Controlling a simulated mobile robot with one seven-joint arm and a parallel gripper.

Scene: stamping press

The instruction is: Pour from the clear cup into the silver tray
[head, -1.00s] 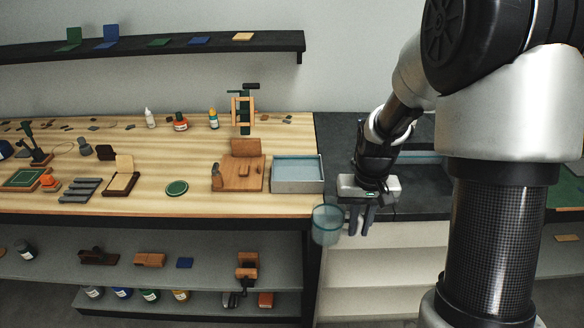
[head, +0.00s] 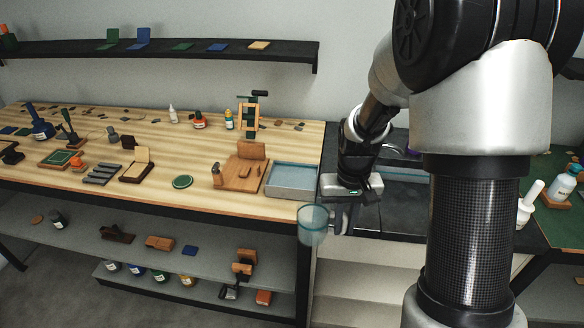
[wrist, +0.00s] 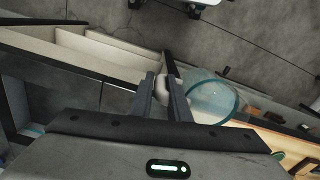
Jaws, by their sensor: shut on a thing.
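The clear cup (head: 313,228) is bluish, with a teal rim, and looks roughly upright in the head view. It hangs in front of the bench edge, below and slightly right of the silver tray (head: 291,194). My gripper (head: 341,222) is at the cup's right side, shut on it. In the wrist view, the cup (wrist: 212,102) sticks out to the right of my gripper's fingers (wrist: 165,92). A pale part shows between the fingers, probably its handle. I cannot tell what the cup contains. The tray sits at the wooden bench's right end, its bluish inside looking empty.
A wooden fixture (head: 240,173) stands just left of the tray. A dark counter (head: 395,212) adjoins the wooden bench (head: 150,197) on the right. A shelf (head: 130,228) with tools and bottles lies below the bench. White bottles (head: 530,203) stand at far right.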

